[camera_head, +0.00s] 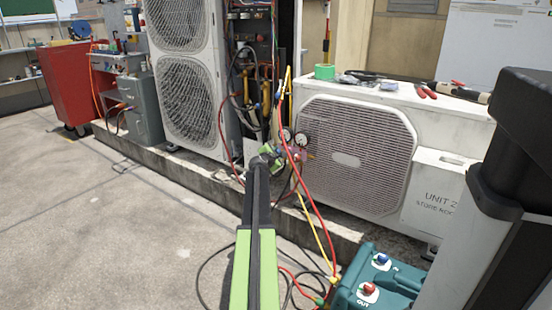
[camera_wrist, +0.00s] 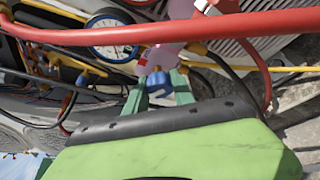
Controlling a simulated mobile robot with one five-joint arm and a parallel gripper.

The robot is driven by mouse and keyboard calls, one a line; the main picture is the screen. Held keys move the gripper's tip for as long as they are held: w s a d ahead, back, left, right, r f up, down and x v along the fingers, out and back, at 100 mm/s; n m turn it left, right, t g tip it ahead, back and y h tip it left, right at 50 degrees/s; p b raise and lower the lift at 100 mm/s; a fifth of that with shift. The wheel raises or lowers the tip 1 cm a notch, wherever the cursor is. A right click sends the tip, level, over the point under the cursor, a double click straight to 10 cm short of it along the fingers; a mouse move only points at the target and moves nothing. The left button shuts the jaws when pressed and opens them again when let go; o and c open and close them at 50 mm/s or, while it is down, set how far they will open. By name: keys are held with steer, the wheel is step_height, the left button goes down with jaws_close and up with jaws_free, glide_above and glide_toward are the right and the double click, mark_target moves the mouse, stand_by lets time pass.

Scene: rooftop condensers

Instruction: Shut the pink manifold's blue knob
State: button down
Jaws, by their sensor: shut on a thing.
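The pink manifold (camera_wrist: 162,58) shows in the wrist view behind my gripper (camera_wrist: 160,92). The green fingers stand on either side of the blue knob (camera_wrist: 158,78) and are shut on it. A white-faced gauge (camera_wrist: 117,34) sits at the manifold's upper left. In the head view, my gripper (camera_head: 270,155) reaches the manifold (camera_head: 299,154) in front of the condensers, below two small gauges (camera_head: 301,139). The knob is hidden there by my gripper. Its turn angle cannot be told.
A red hose (camera_wrist: 215,28) crosses the wrist view close above the fingers. Red and yellow hoses (camera_head: 312,215) hang down to a teal machine (camera_head: 375,283) at the lower right. The white condenser (camera_head: 352,165) stands behind. Open floor (camera_head: 110,225) lies left.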

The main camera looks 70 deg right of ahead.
steer(key=m+b, duration=0.1)
steer(key=m+t+h+b, duration=0.1)
steer(key=m, duration=0.1)
steer(key=shift+w+f, duration=0.15)
steer(key=shift+w, duration=0.25)
steer(key=shift+m+t+h+b, duration=0.4)
steer(key=shift+m+h+b, duration=0.1)
steer(key=shift+m+b, duration=0.45)
steer(key=shift+r, duration=0.25)
steer(key=c, duration=1.1)
jaws_free()
steer(key=shift+s, duration=0.1)
steer(key=shift+o, duration=0.2)
steer(key=shift+s, duration=0.1)
steer(key=s+a+r+p, duration=0.1)
steer(key=s+a, duration=0.1)
steer(key=a, duration=1.5)
steer(key=shift+s+a, duration=0.15)
